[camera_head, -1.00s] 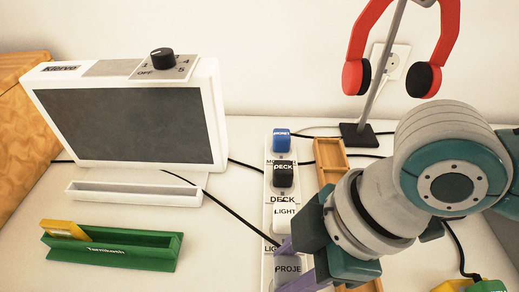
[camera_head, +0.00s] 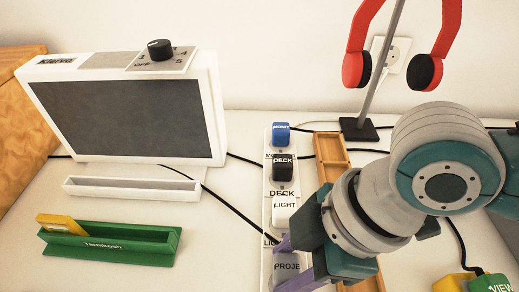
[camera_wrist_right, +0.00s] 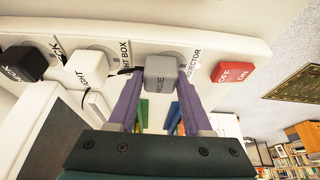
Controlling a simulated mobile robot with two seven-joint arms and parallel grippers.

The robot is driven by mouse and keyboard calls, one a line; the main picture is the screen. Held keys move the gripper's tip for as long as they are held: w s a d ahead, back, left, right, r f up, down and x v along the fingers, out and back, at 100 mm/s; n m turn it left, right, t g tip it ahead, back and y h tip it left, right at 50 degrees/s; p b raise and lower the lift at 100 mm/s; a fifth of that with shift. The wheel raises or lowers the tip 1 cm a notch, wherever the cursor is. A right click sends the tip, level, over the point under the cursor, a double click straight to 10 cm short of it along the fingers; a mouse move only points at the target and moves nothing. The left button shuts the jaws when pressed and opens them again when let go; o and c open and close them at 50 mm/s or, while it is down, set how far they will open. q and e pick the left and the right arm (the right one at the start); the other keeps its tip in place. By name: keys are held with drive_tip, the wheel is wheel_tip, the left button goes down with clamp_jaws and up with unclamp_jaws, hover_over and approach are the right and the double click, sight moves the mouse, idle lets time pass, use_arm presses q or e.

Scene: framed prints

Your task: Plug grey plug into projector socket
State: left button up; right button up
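The grey plug (camera_wrist_right: 160,75), marked PROJE, is at the strip's projector socket, beside the PROJECTOR label in the right wrist view. It also shows in the head view (camera_head: 287,266). How deep its pins sit cannot be seen. My right gripper (camera_wrist_right: 160,92) has its purple fingers on the plug's two sides, with the tips close against it, and appears shut on it. In the head view the right gripper (camera_head: 291,262) reaches the strip from the right. The white power strip (camera_head: 266,236) lies on the table. My left gripper is not in view.
Blue (camera_head: 281,134), black (camera_head: 283,168) and white (camera_head: 285,208) plugs sit farther up the strip. A red switch (camera_wrist_right: 232,72) is beside the projector socket. A wooden tray (camera_head: 332,160) lies right of the strip; a monitor (camera_head: 125,115) and green holder (camera_head: 115,245) stand left.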

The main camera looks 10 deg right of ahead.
drive_tip(key=o, duration=0.5)
drive_tip(key=p+v, duration=0.2)
drive_tip(key=v, duration=0.8)
drive_tip(key=shift+p, duration=0.35)
